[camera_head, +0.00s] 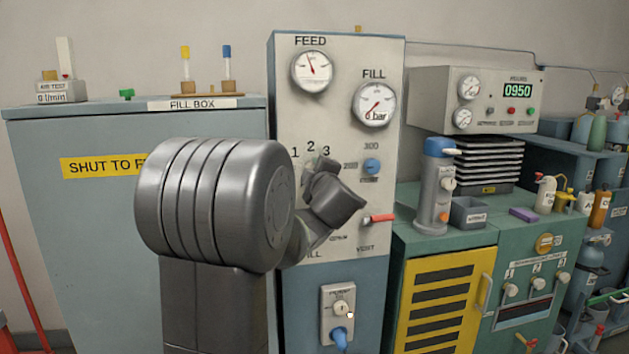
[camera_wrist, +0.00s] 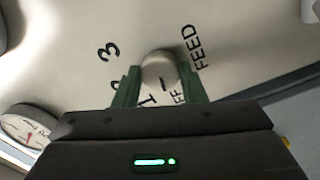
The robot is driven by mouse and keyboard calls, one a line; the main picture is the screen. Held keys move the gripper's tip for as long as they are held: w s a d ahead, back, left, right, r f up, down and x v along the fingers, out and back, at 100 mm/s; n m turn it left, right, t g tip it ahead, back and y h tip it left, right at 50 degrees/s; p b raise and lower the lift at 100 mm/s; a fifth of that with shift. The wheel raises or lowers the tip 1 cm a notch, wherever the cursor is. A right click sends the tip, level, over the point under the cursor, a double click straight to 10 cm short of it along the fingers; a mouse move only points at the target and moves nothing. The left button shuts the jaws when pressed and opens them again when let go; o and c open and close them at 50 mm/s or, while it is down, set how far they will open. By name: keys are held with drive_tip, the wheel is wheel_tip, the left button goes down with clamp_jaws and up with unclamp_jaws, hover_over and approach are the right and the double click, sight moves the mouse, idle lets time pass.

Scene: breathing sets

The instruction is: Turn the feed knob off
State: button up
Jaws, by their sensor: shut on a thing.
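In the wrist view, my gripper (camera_wrist: 160,84) has its two green fingers on either side of a rounded pale knob (camera_wrist: 158,66) and is shut on it. The panel around it carries the words FEED and OFF and the numbers 1 and 3; the 2 is mostly hidden by a finger. A short dark mark on the knob faces the side of the 1 and OFF lettering; which one it lines up with is hard to tell. In the head view, my arm hides the knob and fingers in front of the panel (camera_head: 340,80), below the 1 2 3 marks.
FEED gauge (camera_head: 312,71) and FILL gauge (camera_head: 374,104) sit high on the panel. A blue knob (camera_head: 372,166) and a red lever (camera_head: 380,218) are close right of my arm. The grey-blue fill box (camera_head: 40,220) stands left, a green cabinet (camera_head: 440,244) right.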

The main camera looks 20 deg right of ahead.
drive_tip(key=shift+f+n+b, duration=0.1)
drive_tip(key=shift+n+b, duration=0.4)
drive_tip(key=shift+n, duration=0.6)
drive_tip(key=o, duration=1)
drive_tip(key=shift+s, duration=0.15)
drive_tip(key=p+v, duration=0.1)
drive_tip(key=v, duration=1.2)
drive_tip(key=shift+s+p, duration=0.3)
drive_tip(key=shift+p, duration=0.05)
drive_tip(key=shift+w, duration=0.1)
